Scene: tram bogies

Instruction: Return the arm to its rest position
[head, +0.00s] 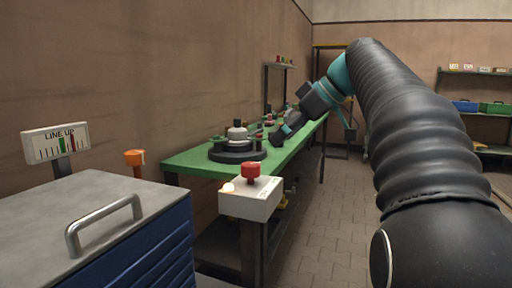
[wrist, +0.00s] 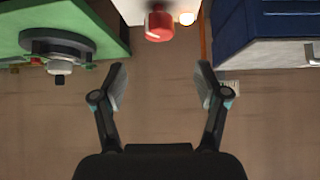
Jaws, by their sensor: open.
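My arm, with a black ribbed sleeve and teal joints, reaches from the right side of the head view toward the green bench. My gripper (head: 278,138) is near the bench in that view, small and partly lost against the clutter. In the wrist view my gripper (wrist: 161,82) shows two dark fingers spread apart with nothing between them. Beyond the fingertips, a red knob (wrist: 159,24) on a white box (wrist: 128,10) shows at the top of the wrist view. The same red knob (head: 251,170) sits on the white box (head: 238,204) at the bench's near corner.
A green bench (head: 190,161) carries a round dark fixture (head: 238,152) and small parts. A blue drawer cabinet (head: 150,250) with a metal handle stands at near left, beside a LINE UP sign (head: 56,143). Shelves (head: 480,112) stand far right. The tiled floor (head: 330,215) is open.

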